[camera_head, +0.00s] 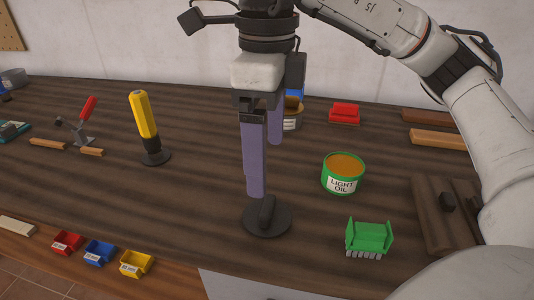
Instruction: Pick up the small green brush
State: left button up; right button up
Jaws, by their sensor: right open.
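A small green brush (369,237) lies on the dark wooden table at the front right. It has a green body with raised sides and a row of grey tufts along its front edge. My right gripper (265,170) is open and points down, its two purple fingers apart with nothing seen between them. It is left of the brush and apart from it, above a dark round base with a black knob (266,214). My left gripper is not in view.
A green can of light oil (343,174) stands behind the brush. Wooden boards (428,220) lie to its right, near my right arm. A yellow-handled tool (144,118) stands at left. Small red, blue and yellow bins (136,264) sit below the front edge.

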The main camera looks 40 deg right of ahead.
aim_at(362, 238)
jog(key=k, duration=1)
